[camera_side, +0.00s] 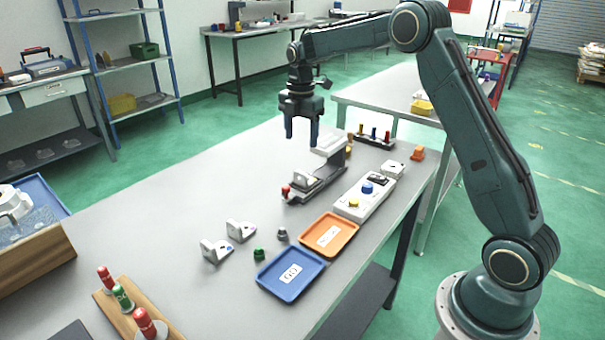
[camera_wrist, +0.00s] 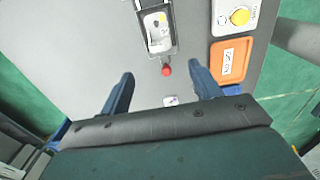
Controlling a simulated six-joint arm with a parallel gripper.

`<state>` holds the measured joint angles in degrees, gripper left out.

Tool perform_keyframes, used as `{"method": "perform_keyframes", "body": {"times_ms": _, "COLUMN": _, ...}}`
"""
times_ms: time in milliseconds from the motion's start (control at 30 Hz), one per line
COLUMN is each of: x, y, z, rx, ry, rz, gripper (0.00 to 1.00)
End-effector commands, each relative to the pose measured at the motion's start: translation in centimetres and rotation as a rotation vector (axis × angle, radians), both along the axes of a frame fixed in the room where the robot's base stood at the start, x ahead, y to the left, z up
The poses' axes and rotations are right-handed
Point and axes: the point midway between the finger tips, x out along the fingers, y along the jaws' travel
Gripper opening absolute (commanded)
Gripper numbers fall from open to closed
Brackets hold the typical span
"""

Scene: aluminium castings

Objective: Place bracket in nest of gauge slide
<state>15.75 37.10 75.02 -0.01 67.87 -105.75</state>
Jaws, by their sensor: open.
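The gauge slide (camera_side: 322,186) stands on the table, a dark rail with a red knob (camera_side: 286,190) at its near end. A pale metal piece that looks like a bracket (camera_side: 303,180) sits in its nest; the wrist view also shows this piece (camera_wrist: 158,35). I cannot tell how fully it is seated. Two more grey brackets (camera_side: 216,250) (camera_side: 240,231) stand on the table, left of the trays. My gripper (camera_side: 301,136) is open and empty, raised above the table near the slide. In the wrist view its fingers (camera_wrist: 162,78) are spread, with the red knob ahead of them.
A blue tray (camera_side: 291,289) marked GO and an orange tray (camera_side: 351,237) lie right of the brackets. Plug gauges on a wooden stand (camera_side: 100,293) are at front left. The left middle of the table is clear.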

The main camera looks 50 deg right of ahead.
Motion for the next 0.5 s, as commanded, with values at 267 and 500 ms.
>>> {"method": "perform_keyframes", "body": {"times_ms": 267, "x": -0.7, "y": 0.7, "z": 1.3, "rx": -0.004, "ry": -0.015, "rz": -0.043, "gripper": 0.63}}
{"method": "perform_keyframes", "body": {"times_ms": 500, "x": -3.3, "y": 2.9, "z": 5.1, "rx": -0.009, "ry": -0.067, "rz": -0.199, "gripper": 0.63}}
